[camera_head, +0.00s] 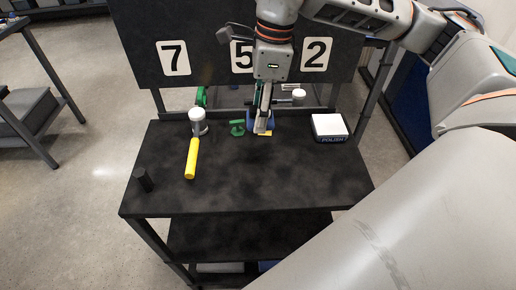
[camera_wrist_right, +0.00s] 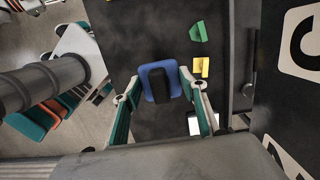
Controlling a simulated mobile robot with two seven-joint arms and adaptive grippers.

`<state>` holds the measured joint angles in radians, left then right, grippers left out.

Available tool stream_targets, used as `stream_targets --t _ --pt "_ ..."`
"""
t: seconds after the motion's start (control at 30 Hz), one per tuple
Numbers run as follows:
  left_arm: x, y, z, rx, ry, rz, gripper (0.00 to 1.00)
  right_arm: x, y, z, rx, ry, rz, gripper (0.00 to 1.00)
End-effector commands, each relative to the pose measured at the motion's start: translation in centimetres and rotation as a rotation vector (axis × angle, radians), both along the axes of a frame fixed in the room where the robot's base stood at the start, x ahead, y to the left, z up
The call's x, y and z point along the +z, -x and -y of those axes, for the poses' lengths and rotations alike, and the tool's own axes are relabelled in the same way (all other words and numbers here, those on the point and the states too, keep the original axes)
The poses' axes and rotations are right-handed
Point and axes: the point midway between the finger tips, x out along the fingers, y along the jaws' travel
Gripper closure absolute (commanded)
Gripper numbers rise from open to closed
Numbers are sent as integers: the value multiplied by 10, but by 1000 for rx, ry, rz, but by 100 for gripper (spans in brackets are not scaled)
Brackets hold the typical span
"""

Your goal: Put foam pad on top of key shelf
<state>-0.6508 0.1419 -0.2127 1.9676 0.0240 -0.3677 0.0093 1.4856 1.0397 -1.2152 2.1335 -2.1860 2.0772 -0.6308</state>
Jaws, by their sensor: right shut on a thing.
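My right gripper (camera_head: 264,128) points down over the back middle of the dark table (camera_head: 250,180). In the right wrist view its two fingers (camera_wrist_right: 160,88) are closed on the sides of a blue pad with a black block on it (camera_wrist_right: 146,77), which I take for the foam pad. In the head view the blue pad (camera_head: 252,123) shows partly behind the fingers. I cannot tell whether it touches the table. I cannot tell for sure which surface is the key shelf; the table has a dark lower shelf (camera_head: 240,238). My left gripper is not in view.
A white-topped box labelled POLISH (camera_head: 329,126) is at right. A numbered board (camera_head: 205,50) stands behind. The table's front is clear.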

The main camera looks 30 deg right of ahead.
Motion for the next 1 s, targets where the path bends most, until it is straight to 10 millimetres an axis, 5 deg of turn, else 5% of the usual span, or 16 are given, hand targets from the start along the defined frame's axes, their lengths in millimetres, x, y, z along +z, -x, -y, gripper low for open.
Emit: stream_targets --t 0.3,0.57,0.8,1.0 --pt "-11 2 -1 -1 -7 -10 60 -68 1 0 0 0 -2 75" --pt "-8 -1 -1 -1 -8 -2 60 -85 0 0 -1 0 0 75" --pt "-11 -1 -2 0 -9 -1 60 -118 0 0 -1 1 -2 75" --pt "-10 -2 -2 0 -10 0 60 -121 0 0 0 0 2 75"
